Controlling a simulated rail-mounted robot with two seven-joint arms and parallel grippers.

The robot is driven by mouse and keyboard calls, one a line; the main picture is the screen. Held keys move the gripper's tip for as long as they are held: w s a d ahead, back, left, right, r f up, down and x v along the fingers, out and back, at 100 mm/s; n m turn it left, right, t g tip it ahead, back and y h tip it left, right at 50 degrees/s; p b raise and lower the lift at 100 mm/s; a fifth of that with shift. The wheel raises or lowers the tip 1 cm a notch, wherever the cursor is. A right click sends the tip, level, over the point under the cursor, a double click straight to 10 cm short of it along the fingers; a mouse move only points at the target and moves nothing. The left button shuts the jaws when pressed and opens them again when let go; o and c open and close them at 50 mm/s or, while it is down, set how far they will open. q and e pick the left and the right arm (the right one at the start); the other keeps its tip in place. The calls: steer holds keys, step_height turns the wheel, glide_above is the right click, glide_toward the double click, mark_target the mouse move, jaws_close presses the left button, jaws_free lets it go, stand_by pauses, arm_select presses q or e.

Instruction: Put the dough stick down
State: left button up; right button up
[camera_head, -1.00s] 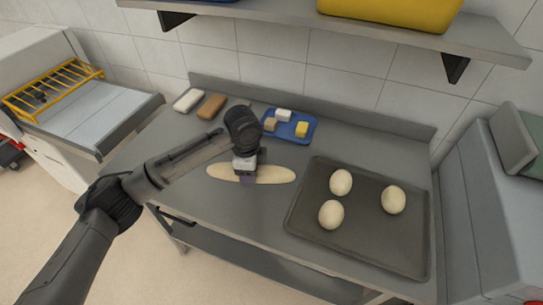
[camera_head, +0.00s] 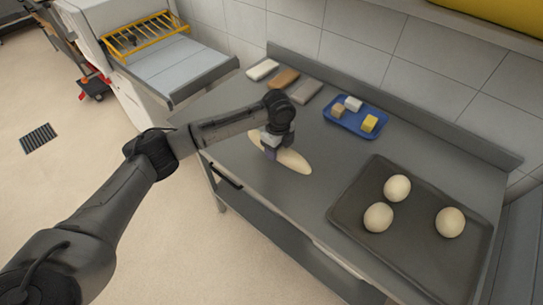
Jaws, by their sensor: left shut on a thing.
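The dough stick (camera_head: 294,160) is a long pale roll with tapered ends, at the front of the grey steel worktop (camera_head: 330,165). My left gripper (camera_head: 270,153) comes down over it from above and is shut on it near the middle. The gripper hides part of the stick. I cannot tell whether the stick touches the worktop or is just above it. My right gripper is not in view.
A dark baking tray (camera_head: 400,262) with three dough balls (camera_head: 397,188) lies to the right. A blue tray (camera_head: 345,122) with small blocks sits behind. A white, a brown and a grey block (camera_head: 306,91) lie at the back left. Worktop between stick and trays is bare.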

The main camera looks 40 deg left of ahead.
arm_select(q)
steer(key=shift+s+a+f, duration=0.1)
steer(key=shift+a+f, duration=0.25)
steer(key=shift+a, duration=0.25)
steer(key=shift+s+a+f, duration=0.1)
steer(key=shift+a+f, duration=0.25)
steer(key=shift+a, duration=0.25)
steer(key=shift+f+b, duration=0.65)
steer(key=shift+f, duration=1.35)
steer(key=o, duration=1)
steer(key=shift+f, duration=0.15)
steer(key=shift+r, duration=0.3)
step_height(320, 180, up, 12)
steer(key=shift+f+p, duration=0.1)
steer(key=shift+p, duration=1.15)
